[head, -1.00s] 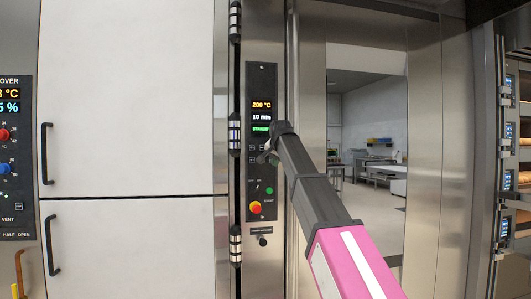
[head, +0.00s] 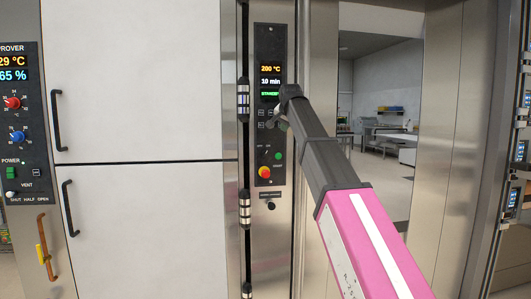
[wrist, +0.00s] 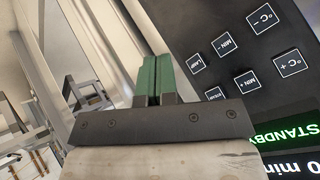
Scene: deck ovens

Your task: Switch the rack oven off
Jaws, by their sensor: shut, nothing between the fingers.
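The rack oven's black control panel (head: 270,52) is upright on a steel post, left of the glazed door. Its display reads 200 °C, 10 min and STANDBY in green. Below are small keys, a small switch (head: 265,152), a green start button (head: 278,156) and a red button on yellow (head: 264,172). My gripper (head: 281,124) is in front of the panel's right side, near the keys, partly hidden by my arm. In the wrist view its green fingers (wrist: 153,78) are shut and empty, beside the LAMP, MIN and °C keys. Contact with the panel cannot be told.
A prover panel (head: 18,120) with knobs is at the far left, beside white doors (head: 140,80) with black handles. A black knob (head: 271,206) sits below the oven panel. The oven door's glass (head: 375,150) is at the right. A hinge post runs left of the panel.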

